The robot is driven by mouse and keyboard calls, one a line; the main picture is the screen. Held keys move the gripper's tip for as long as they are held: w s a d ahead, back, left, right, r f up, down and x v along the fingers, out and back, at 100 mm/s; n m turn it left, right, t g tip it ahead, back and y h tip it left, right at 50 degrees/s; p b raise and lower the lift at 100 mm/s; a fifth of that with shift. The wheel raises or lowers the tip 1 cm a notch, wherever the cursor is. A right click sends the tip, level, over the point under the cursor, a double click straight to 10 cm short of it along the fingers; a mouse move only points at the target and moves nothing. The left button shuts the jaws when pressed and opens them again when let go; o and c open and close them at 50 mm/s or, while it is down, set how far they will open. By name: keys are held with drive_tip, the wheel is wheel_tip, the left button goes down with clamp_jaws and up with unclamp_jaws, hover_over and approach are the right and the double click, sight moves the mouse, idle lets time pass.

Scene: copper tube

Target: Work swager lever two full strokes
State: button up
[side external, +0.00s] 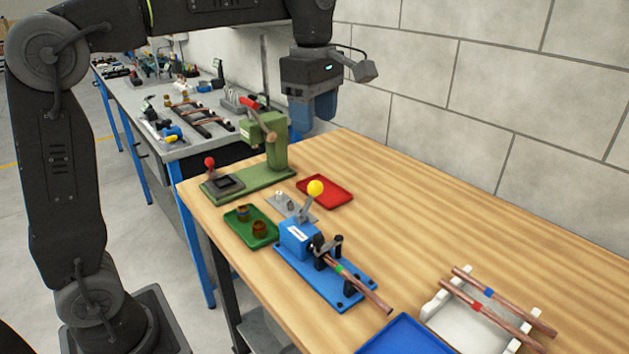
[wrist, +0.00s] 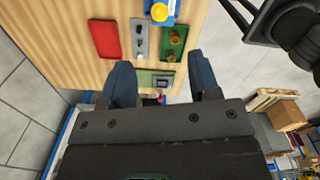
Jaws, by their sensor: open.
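The blue swager (side external: 297,238) stands on its blue base plate on the wooden table. Its lever (side external: 308,205) rises with a yellow knob (side external: 315,187) at the top, slightly tilted. A copper tube (side external: 360,285) with a green band lies at the swager's clamp and runs out to the lower right. My gripper (side external: 313,120) is open and empty, high above the table's far end and well apart from the lever. In the wrist view my gripper (wrist: 164,85) has its two blue fingers spread, and the yellow knob (wrist: 159,12) shows at the top edge.
A green press (side external: 262,150) with red-tipped handles stands near my gripper. A red tray (side external: 325,191), a green tray (side external: 268,238) with brown fittings and a grey plate (side external: 283,206) lie nearby. A white rack (side external: 455,318) holds copper tubes beside a blue tray (side external: 405,338). The table's back right is clear.

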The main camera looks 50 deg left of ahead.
sight(315, 182)
wheel_tip(315, 182, down, 14)
drive_tip(key=shift+w+r, duration=0.15)
idle(0.4)
clamp_jaws()
idle(0.4)
